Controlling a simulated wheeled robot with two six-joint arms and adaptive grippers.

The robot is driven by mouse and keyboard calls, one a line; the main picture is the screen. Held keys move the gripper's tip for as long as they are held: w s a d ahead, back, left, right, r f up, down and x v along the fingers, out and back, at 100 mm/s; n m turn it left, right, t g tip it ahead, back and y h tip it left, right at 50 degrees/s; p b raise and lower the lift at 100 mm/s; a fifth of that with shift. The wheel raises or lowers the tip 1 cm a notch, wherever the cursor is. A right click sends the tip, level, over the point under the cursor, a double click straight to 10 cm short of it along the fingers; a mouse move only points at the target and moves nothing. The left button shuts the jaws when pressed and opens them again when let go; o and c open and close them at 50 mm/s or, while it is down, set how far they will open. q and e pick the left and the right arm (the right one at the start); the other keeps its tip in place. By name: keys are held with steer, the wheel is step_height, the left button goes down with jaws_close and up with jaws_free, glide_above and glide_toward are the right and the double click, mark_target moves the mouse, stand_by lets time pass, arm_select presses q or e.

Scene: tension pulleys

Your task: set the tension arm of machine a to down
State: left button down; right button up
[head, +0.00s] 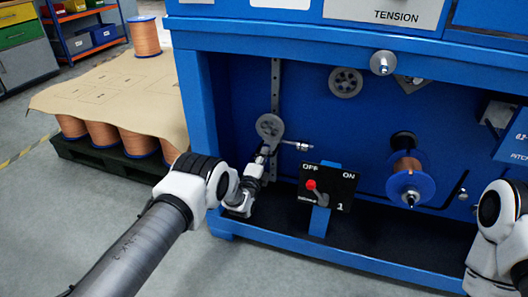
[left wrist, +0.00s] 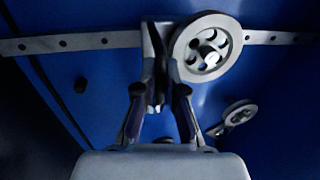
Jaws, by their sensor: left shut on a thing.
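The tension arm's grey pulley wheel (head: 269,127) sits in front of a vertical perforated rail (head: 275,80) on the blue machine, and it also shows in the left wrist view (left wrist: 206,47). A short metal rod (head: 297,146) sticks out to the right below the wheel. My left gripper (head: 262,152) is right below the wheel. In the left wrist view my left gripper (left wrist: 157,95) is shut on a grey part beside the wheel, apparently the tension arm; the fingers hide most of it. My right arm shows at the right edge, its gripper out of view.
A switch box (head: 328,187) with a red-tipped lever stands just right of my left gripper. A copper wire spool (head: 408,180) with blue flanges sits further right. A pallet of copper spools under cardboard (head: 110,95) stands left of the machine. Open floor lies in front.

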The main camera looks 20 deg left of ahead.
arm_select(q)
steer(key=shift+f, duration=0.25)
arm_select(e)
steer(key=shift+f, duration=0.3)
arm_select(q)
steer(key=c, duration=1.2)
jaws_free()
steer(key=shift+f, duration=0.2)
steer(key=shift+c, duration=0.2)
steer(key=shift+s, duration=0.1)
steer(key=s+f, duration=0.2)
steer(key=s, duration=0.9)
steer(key=shift+s+a, duration=0.2)
steer(key=shift+s, duration=0.1)
steer(key=shift+r, duration=0.15)
